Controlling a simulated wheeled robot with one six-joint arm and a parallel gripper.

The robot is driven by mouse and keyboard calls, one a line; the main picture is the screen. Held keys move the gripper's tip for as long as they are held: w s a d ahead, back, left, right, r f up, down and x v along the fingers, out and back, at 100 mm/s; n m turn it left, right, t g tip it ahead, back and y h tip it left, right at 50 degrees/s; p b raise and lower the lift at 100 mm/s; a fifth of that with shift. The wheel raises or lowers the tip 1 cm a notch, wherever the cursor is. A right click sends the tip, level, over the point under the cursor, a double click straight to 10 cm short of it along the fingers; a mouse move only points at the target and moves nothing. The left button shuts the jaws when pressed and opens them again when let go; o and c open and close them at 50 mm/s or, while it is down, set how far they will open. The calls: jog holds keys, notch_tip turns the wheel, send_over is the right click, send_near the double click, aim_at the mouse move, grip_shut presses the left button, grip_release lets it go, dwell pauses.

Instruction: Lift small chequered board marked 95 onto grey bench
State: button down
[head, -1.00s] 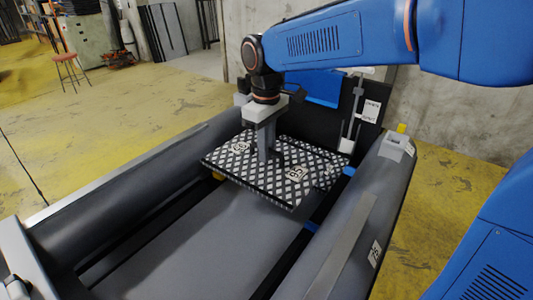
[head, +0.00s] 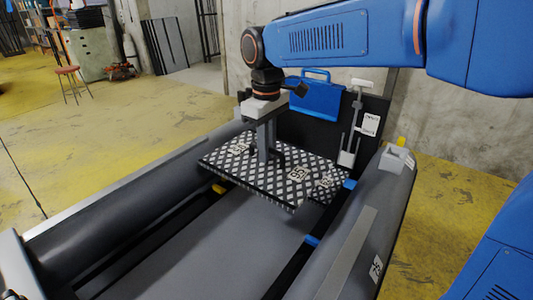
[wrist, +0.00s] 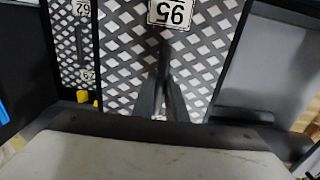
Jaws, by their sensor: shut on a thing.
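The small chequered board marked 95 (head: 272,180) lies roughly level at the far end of the boat, with black and white diamonds and a white label. It fills the middle of the wrist view (wrist: 120,45), label upside down. My gripper (head: 264,158) points down over it; its fingers (wrist: 162,100) are close together, shut on a dark upright part of the board. The grip point itself is partly hidden. A smooth grey surface (head: 190,262) lies between the boat's tubes, nearer the camera; I cannot tell whether it is the bench or the floor.
Another chequered piece with labels, one reading 62 (wrist: 82,8), lies beside the board. Thick grey tubes (head: 120,185) flank it. A blue case (head: 315,97) and a dark panel (head: 374,100) stand behind. Yellow floor (head: 190,112) surrounds the boat.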

jog(key=shift+r, duration=4)
